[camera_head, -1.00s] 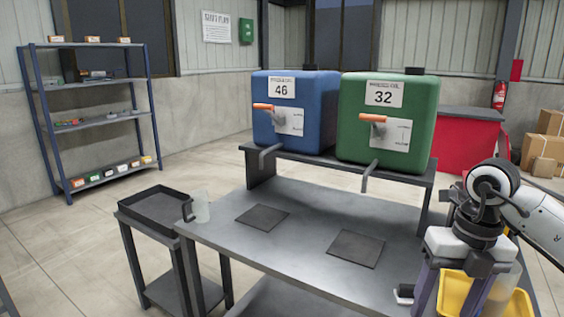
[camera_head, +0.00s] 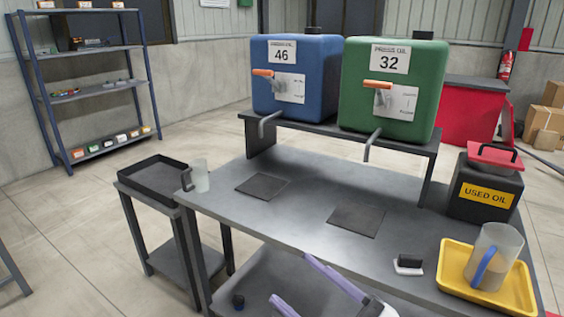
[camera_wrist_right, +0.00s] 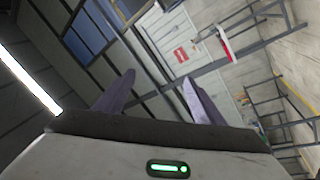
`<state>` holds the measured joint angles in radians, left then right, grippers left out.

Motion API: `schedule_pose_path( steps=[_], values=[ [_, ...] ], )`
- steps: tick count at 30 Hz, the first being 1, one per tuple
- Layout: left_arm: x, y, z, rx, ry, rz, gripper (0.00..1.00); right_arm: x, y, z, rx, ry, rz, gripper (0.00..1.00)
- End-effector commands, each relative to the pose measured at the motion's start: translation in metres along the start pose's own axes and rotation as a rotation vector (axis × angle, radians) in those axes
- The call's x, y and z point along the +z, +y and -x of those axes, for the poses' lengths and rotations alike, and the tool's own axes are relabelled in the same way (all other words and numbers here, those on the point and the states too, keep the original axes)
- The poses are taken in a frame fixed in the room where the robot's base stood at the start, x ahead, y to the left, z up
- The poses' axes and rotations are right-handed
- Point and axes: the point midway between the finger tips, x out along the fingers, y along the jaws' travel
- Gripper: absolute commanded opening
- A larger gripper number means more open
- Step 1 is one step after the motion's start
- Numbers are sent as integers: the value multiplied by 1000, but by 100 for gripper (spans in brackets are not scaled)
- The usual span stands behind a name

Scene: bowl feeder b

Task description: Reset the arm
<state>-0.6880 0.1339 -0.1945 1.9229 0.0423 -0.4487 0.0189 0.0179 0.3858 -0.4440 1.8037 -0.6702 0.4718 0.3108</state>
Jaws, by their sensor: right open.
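My right gripper (camera_head: 290,279) shows at the bottom edge of the head view, in front of the table's front edge. Its two purple fingers are spread apart with nothing between them. In the right wrist view, the open fingers (camera_wrist_right: 156,80) point at the building's wall and beams, and no work object is between them. My left gripper is out of view. A clear jug with a blue handle (camera_head: 497,250) stands in the yellow tray (camera_head: 455,257) at the right, apart from my gripper. It seems to hold some brownish liquid.
The grey table (camera_head: 290,208) has dark pads and free room in the middle. Blue (camera_head: 268,92) and green (camera_head: 358,100) oil tanks stand on a raised shelf behind. A used oil container (camera_head: 470,207) is at right. Another clear jug (camera_head: 199,180) stands at the table's left corner.

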Motion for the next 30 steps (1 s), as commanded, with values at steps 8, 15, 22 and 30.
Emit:
schedule_pose_path(
  steps=[8, 15, 22, 30],
  values=[
    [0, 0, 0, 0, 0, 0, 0, 124, -80, 148, 280, -725, -524, 63],
    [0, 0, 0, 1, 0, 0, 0, 135, -179, 262, 284, -1129, -826, 63],
    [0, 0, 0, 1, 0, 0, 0, 128, -207, 290, 269, -1227, -907, 63],
    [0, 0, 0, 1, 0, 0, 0, 128, -207, 290, 269, -1227, -907, 63]
  ],
)
